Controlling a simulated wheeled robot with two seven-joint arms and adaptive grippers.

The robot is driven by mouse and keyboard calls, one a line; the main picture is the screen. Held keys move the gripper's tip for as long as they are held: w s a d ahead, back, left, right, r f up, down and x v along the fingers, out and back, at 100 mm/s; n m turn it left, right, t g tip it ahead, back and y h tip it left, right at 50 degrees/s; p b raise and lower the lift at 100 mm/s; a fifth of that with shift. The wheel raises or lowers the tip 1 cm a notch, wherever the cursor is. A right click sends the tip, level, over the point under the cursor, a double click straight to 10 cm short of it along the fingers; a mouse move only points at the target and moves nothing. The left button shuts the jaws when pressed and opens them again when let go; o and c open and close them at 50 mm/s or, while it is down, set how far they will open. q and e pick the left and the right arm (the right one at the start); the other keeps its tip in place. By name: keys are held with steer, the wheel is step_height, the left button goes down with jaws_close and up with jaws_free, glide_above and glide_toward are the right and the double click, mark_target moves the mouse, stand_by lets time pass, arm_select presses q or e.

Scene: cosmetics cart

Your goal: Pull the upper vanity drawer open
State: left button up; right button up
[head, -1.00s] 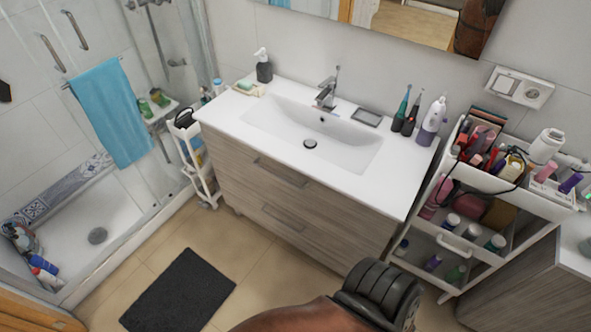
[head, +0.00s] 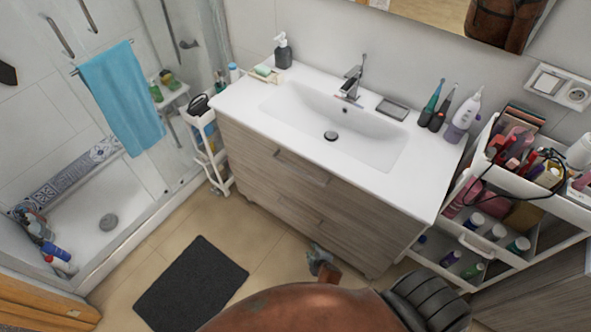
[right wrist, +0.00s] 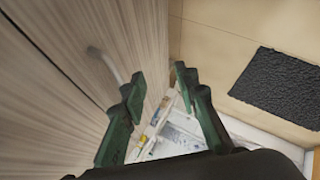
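The vanity (head: 250,150) has a grey wood front under a white sink top. The upper drawer (head: 340,190) looks flush and shut, with its bar handle (head: 300,168) near its top edge. My right gripper (head: 321,262) is in front of the vanity, low and apart from the upper handle. In the right wrist view, my right gripper's green fingers (right wrist: 160,88) are spread with nothing between them. A handle (right wrist: 104,64) on the wood front (right wrist: 75,60) lies to their left; I cannot tell which drawer it belongs to. My left gripper is not in view.
A dark mat (head: 190,285) lies on the tiled floor. A white cart (head: 208,145) stands left of the vanity and a loaded cosmetics cart (head: 495,247) stands close on its right. Bottles and brushes stand on the sink top's right end.

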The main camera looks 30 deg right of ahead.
steer(key=w+r+n+t+h, duration=0.1)
steer(key=w+r+t, duration=0.1)
steer(key=w+r, duration=0.5)
steer(key=w+r+n+t+h, duration=0.1)
steer(key=w+r+t, duration=0.15)
steer(key=r, duration=0.75)
steer(key=n+t+h, duration=0.1)
steer(key=t+h, duration=0.1)
glide_toward(295, 169)
steer(key=w+d+f, duration=0.1)
steer(key=w+f, duration=0.1)
steer(key=x, duration=0.7)
steer(key=shift+w+d+r, duration=0.1)
steer(key=shift+w+r, duration=0.2)
steer(key=shift+r, duration=0.05)
jaws_close()
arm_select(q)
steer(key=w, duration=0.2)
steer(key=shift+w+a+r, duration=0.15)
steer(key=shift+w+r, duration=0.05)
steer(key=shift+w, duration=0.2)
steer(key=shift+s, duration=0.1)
